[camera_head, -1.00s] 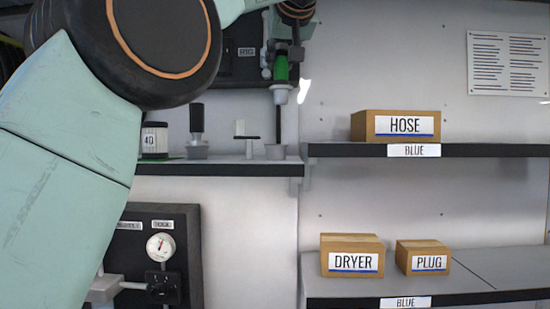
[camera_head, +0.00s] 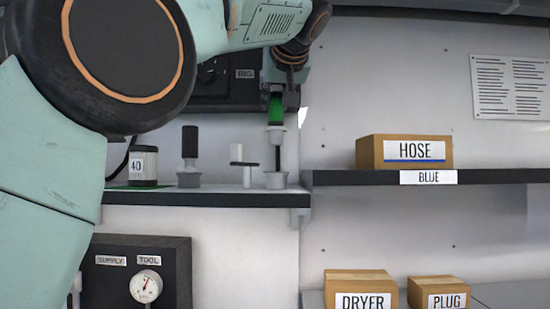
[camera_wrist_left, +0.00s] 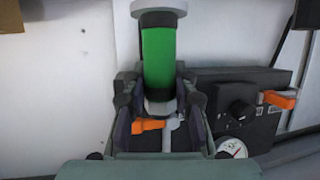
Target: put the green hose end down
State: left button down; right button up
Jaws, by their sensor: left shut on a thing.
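In the head view the green hose end (camera_head: 276,108) hangs upright below my left gripper (camera_head: 277,88), with its pale grey collar at the bottom. My left gripper is shut on it. In the left wrist view the green hose end (camera_wrist_left: 158,55) stands between the two dark fingers of my left gripper (camera_wrist_left: 158,85), its pale collar pointing away. Directly below it in the head view is a grey cup (camera_head: 276,180) on the narrow shelf, with a thin dark rod above the cup. I cannot tell whether the collar touches the rod. My right gripper is out of view.
On the shelf (camera_head: 240,200) stand a black-topped fitting (camera_head: 190,150), a pale fitting (camera_head: 245,165) and a can marked 40 (camera_head: 143,165). A HOSE box (camera_head: 405,152) sits right on another shelf. A dark panel (camera_head: 230,85) is behind the gripper.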

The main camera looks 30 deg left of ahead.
aim_at(278, 127)
pick_arm(q)
jog(key=shift+s+d+f+b, duration=0.2)
jog(key=shift+d+f, duration=0.05)
jog(key=shift+f, duration=0.3)
jog(key=shift+s+d+f+b, duration=0.15)
jog(key=shift+s+d+f, duration=0.05)
jog(key=shift+f, duration=0.3)
jog(key=f, duration=0.2)
jog(key=w+a+f+b, duration=0.1)
jog(key=f, duration=0.1)
jog(key=shift+f, duration=0.35)
jog(key=shift+s+d, duration=0.35)
jog(key=c, duration=1.2)
grip_release()
jog(key=shift+w+a+f, duration=0.15)
jog(key=shift+w+a, duration=0.1)
jog(key=shift+w, duration=0.05)
jog(key=shift+o, duration=0.7)
jog(key=shift+s+d, duration=0.1)
jog(key=shift+s+d+r, duration=0.15)
jog(key=shift+s+r, duration=0.05)
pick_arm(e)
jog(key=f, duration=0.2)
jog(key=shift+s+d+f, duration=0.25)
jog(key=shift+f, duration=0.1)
